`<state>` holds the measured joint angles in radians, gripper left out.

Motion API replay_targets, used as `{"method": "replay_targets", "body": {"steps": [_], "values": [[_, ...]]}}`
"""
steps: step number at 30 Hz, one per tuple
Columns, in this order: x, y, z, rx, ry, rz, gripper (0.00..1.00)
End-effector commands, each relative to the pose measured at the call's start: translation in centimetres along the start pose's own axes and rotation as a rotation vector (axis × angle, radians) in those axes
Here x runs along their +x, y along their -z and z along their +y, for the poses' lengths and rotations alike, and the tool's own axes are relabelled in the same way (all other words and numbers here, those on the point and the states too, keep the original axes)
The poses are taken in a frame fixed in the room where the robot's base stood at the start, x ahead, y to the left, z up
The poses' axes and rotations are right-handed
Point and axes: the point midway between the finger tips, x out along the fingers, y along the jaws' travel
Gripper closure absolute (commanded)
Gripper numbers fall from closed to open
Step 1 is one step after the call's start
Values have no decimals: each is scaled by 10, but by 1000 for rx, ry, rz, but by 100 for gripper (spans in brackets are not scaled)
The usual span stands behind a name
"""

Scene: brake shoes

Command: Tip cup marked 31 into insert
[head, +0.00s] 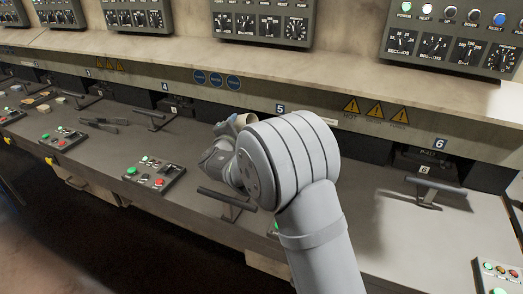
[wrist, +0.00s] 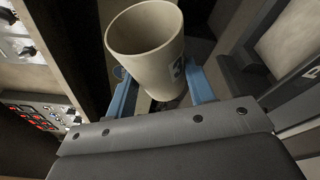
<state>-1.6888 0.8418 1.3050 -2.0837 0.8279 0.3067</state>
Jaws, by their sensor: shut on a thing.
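A beige cup (wrist: 158,62) stands between the two blue fingers of my gripper (wrist: 163,92) in the wrist view. The gripper is shut on it, one finger on each side. A dark "3" shows on the cup's right side; the rest of its mark is turned away. The cup's mouth faces the camera side, and I cannot make out any contents. In the head view a small tan piece of the cup (head: 242,120) shows behind my wrist, near the sign 5. How far the cup is tilted is unclear. No insert can be made out; my arm hides much of station 5.
A ledge with warning signs (head: 376,112) runs behind the grey bench. A handle (head: 227,198) stands in front of my wrist. Another handle (head: 437,186) is at station 6. A button box (head: 154,173) sits left of my arm. Bare bench lies left of station 6.

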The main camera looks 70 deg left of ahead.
Motion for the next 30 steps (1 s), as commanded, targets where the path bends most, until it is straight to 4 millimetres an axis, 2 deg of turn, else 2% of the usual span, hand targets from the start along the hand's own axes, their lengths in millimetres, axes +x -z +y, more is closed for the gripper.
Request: {"method": "replay_targets", "body": {"steps": [30], "values": [[-2,-3,-3,127,-53,-15,77]]}}
